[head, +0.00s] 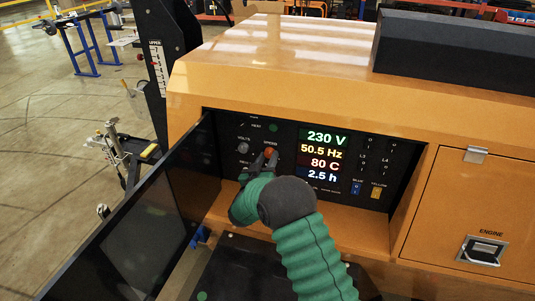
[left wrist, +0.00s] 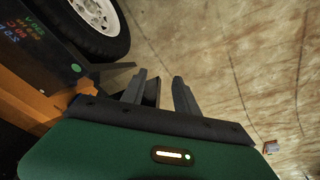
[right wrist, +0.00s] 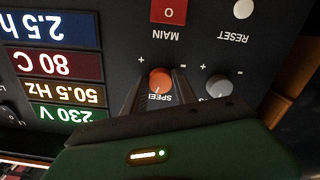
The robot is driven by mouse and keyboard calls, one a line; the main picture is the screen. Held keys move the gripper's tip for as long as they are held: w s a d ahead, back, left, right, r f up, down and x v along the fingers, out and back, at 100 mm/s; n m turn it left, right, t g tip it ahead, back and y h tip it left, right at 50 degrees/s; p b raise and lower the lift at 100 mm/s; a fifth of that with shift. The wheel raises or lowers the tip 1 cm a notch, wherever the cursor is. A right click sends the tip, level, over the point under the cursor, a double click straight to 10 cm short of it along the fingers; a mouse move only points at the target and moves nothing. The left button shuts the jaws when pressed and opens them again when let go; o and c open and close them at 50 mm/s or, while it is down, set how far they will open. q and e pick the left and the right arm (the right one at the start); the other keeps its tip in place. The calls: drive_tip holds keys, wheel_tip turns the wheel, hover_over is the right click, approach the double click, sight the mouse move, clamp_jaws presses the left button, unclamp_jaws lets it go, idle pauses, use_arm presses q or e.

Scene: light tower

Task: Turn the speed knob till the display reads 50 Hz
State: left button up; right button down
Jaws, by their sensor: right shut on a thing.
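The orange speed knob (right wrist: 160,80) is on the black control panel, under the label SPEED. It also shows in the head view (head: 270,150). My right gripper (right wrist: 158,90) is shut on the speed knob, one finger on each side. In the head view my right gripper (head: 264,160) reaches it from below. The display (head: 321,150) reads 230 V, 50.5 Hz, 80 C and 2.5 h; the right wrist view shows the same display (right wrist: 62,92) upside down.
A grey volts knob (right wrist: 219,86) sits beside the speed knob. The red MAIN switch (right wrist: 168,11) and white RESET button (right wrist: 243,9) are close by. An open dark door (head: 150,235) stands left of the panel recess. A wheel (left wrist: 95,15) shows near my left gripper.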

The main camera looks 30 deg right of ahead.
drive_tip(key=shift+r+n+p, duration=0.1)
drive_tip(key=shift+n+p, duration=1.25)
drive_tip(key=shift+n, duration=0.55)
drive_tip(key=c, duration=1)
unclamp_jaws()
drive_tip(key=shift+w+a, duration=0.1)
drive_tip(key=v, duration=1.7)
drive_tip(key=shift+b, duration=0.3)
